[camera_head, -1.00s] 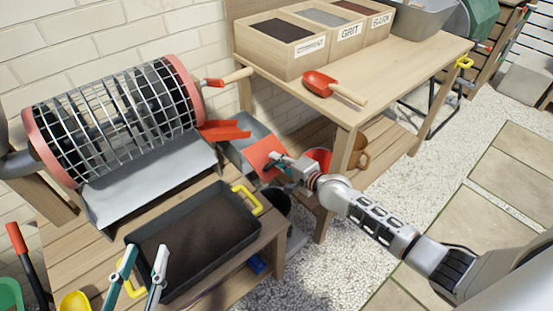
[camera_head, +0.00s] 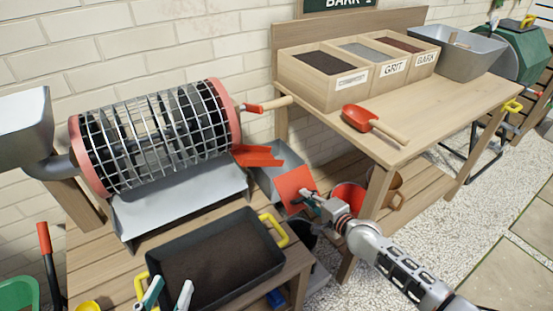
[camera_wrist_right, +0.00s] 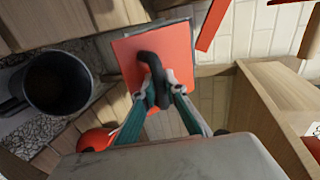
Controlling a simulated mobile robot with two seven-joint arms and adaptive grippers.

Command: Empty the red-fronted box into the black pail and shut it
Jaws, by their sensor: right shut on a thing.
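The red-fronted box (camera_head: 262,183) is a grey tray beside the sieve bench, under the red chute. Its red front panel (camera_head: 294,184) looks tilted in the head view and fills the middle top of the right wrist view (camera_wrist_right: 127,55). My right gripper (camera_head: 311,197) is shut on the panel's dark handle (camera_wrist_right: 150,62). The black pail (camera_head: 303,236) stands low between the benches, partly hidden by my right arm. In the right wrist view the pail (camera_wrist_right: 57,82) shows at the left, apart from the box. My left gripper (camera_head: 169,291) is open over the near edge of the soil tray.
A wire drum sieve (camera_head: 155,130) stands above a black soil tray (camera_head: 275,262) with yellow handles. A red bucket (camera_head: 347,195) and a clay pot (camera_head: 397,190) sit on the right bench's lower shelf. A red scoop (camera_head: 357,117) lies on that bench.

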